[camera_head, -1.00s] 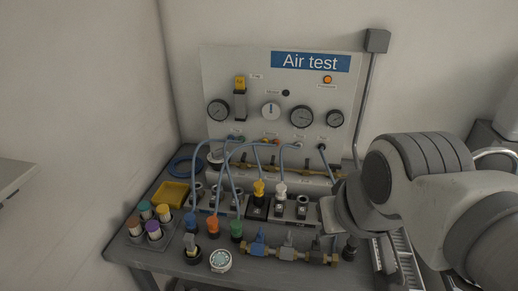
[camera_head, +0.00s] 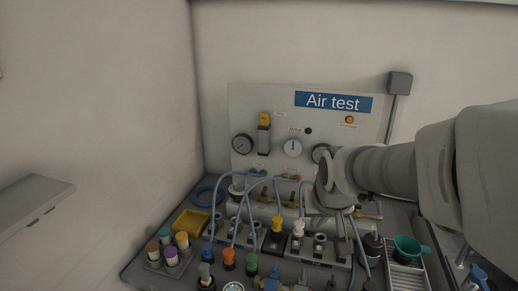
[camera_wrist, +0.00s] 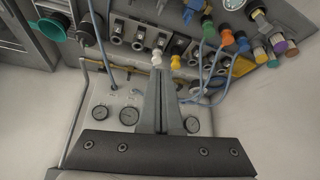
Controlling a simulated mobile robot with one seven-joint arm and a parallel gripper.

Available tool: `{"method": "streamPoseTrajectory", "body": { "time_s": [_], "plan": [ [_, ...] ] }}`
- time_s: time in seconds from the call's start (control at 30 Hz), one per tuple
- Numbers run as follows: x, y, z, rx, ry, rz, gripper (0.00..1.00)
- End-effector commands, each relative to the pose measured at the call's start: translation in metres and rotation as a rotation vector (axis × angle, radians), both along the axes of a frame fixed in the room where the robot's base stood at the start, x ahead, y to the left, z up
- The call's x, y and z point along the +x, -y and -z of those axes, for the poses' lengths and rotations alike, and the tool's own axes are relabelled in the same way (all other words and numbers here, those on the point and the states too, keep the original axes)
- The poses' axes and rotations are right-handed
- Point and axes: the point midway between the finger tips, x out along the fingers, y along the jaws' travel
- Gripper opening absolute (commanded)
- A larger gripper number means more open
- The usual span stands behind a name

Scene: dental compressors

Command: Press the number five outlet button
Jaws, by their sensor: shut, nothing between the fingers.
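A row of outlet blocks (camera_head: 319,244) stands on the bench in front of the Air test panel (camera_head: 243,101). It also shows in the wrist view (camera_wrist: 138,36), with its labels too small to read, so I cannot tell which button is number five. A white connector (camera_head: 299,229) and a yellow connector (camera_head: 277,226) sit in two of the outlets. In the wrist view my gripper (camera_wrist: 160,72) is shut and empty. Its fingertips appear near the white (camera_wrist: 157,58) and yellow connectors (camera_wrist: 176,62) in the picture; contact is not clear. My wrist hides part of the panel in the head view.
Blue hoses (camera_head: 266,181) arch over the outlets. Coloured fittings (camera_head: 229,259) stand along the front. A yellow tray (camera_head: 192,222) and several capped tubes (camera_head: 171,256) are at the left. A green funnel (camera_head: 407,248) stands at the right.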

Motion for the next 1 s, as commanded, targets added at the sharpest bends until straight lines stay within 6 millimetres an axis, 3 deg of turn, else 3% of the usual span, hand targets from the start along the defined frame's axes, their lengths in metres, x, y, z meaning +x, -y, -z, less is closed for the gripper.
{"method": "streamPoseTrajectory", "body": {
  "time_s": [0.2,0.5,0.8,1.0],
  "plan": [
    [0.048,0.001,0.034,0.055,0.016,0.03,0.0],
    [0.105,-0.001,0.082,0.185,0.061,0.084,0.0],
    [0.153,-0.003,0.124,0.366,0.13,0.172,0.0],
    [0.174,-0.001,0.14,0.466,0.176,0.232,0.0]
  ]
}}
